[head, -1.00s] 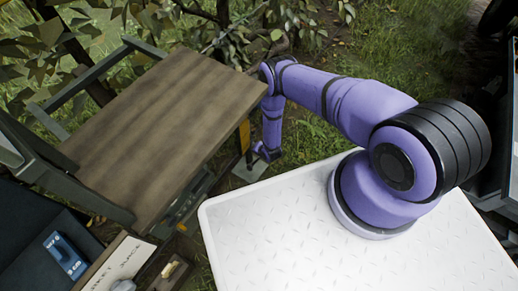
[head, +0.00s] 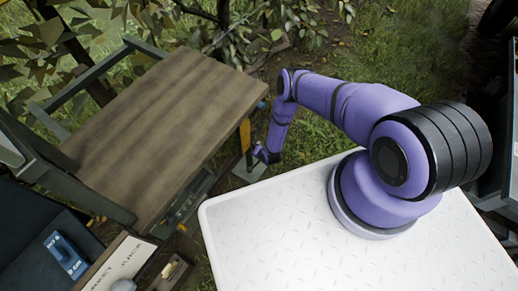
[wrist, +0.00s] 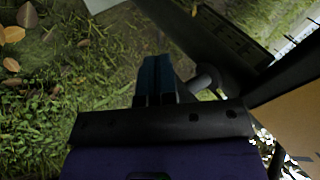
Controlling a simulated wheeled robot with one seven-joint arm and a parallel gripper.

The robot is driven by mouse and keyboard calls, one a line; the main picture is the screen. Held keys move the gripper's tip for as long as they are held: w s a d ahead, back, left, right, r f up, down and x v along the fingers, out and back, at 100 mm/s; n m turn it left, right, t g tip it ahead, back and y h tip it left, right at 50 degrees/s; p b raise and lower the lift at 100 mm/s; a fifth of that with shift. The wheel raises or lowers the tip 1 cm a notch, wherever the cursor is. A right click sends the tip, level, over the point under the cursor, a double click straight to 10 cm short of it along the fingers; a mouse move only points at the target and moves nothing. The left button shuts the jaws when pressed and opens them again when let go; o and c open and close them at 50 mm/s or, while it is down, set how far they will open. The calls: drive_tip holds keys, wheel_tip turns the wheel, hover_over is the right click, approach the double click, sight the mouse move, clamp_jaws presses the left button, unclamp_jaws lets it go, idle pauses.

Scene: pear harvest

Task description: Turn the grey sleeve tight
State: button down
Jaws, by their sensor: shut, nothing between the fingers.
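A grey rounded, tube-like piece (wrist: 205,79) shows in the wrist view just right of my fingers. It may be the grey sleeve, but it is dark and partly hidden, so I cannot be sure. My gripper (wrist: 157,76) has its blue fingers together with nothing between them. The fingers look beside the grey piece; whether they touch it I cannot tell. In the head view my arm reaches down past the table's right end, and the fingertips are too small to make out there.
A wooden table (head: 160,120) stands left of my arm in the head view. A yellow upright (head: 245,133) and a grey ground plate (head: 249,169) are near my wrist. Grass and leaves (wrist: 50,100) lie left of the gripper. A dark frame (wrist: 225,40) runs along the right.

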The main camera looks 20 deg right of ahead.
drive_tip(key=shift+w+d+f, duration=0.15)
drive_tip(key=shift+d+f, duration=0.05)
drive_tip(key=shift+f, duration=0.15)
idle(0.7)
drive_tip(key=shift+r, duration=0.1)
